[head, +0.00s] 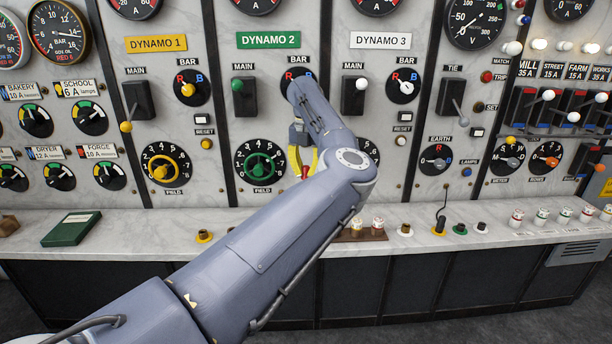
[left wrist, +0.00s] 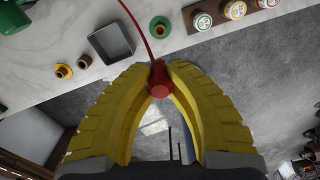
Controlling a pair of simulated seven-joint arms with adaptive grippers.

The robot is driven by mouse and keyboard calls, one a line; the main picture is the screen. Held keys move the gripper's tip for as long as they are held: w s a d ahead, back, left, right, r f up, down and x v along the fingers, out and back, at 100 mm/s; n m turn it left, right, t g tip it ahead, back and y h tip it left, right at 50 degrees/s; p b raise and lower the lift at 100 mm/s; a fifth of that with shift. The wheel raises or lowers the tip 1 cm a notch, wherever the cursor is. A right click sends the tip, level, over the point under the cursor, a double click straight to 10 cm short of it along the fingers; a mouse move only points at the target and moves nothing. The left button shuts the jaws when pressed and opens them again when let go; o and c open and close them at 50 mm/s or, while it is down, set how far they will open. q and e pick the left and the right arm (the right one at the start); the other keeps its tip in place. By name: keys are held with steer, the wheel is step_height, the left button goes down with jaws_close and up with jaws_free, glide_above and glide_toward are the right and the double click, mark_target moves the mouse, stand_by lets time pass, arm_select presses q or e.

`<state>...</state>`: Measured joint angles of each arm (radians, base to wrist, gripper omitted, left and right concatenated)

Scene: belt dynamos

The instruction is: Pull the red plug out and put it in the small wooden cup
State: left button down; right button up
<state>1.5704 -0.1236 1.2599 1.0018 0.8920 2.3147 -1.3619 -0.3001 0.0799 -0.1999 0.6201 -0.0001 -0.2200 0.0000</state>
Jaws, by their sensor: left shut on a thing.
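My left gripper (head: 303,165) has yellow fingers, and in the left wrist view (left wrist: 160,82) they are shut on the red plug (left wrist: 158,85). A red cord runs up from the plug and out of the picture. In the head view the red plug (head: 306,172) shows low between the fingers, in front of the panel and partly hidden by my arm. A small brown cup (left wrist: 84,62), which looks wooden, stands on the ledge to the left of the plug, apart from it. My right gripper is not in view.
On the ledge are a grey tray (left wrist: 111,46), a yellow-ringed socket (left wrist: 63,71), a green-ringed socket (left wrist: 160,27) and white fuses on a brown base (head: 360,233). A green book (head: 70,230) lies at left. Panel levers and knobs stick out around my gripper.

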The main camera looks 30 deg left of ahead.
arm_select(q)
steer(key=shift+f, duration=0.2)
steer(key=s+a+f, duration=0.5)
steer(key=s+a, duration=0.2)
steer(key=a, duration=0.3)
steer(key=s+a+f, duration=0.4)
steer(key=s+a, duration=0.3)
steer(key=a, duration=0.4)
steer(key=shift+s+f, duration=0.3)
steer(key=shift+f, duration=0.1)
steer(key=shift+d, duration=0.1)
steer(key=shift+f, duration=2.8)
steer(key=shift+f, duration=1.9)
steer(key=c, duration=1.3)
jaws_free()
steer(key=shift+c, duration=0.2)
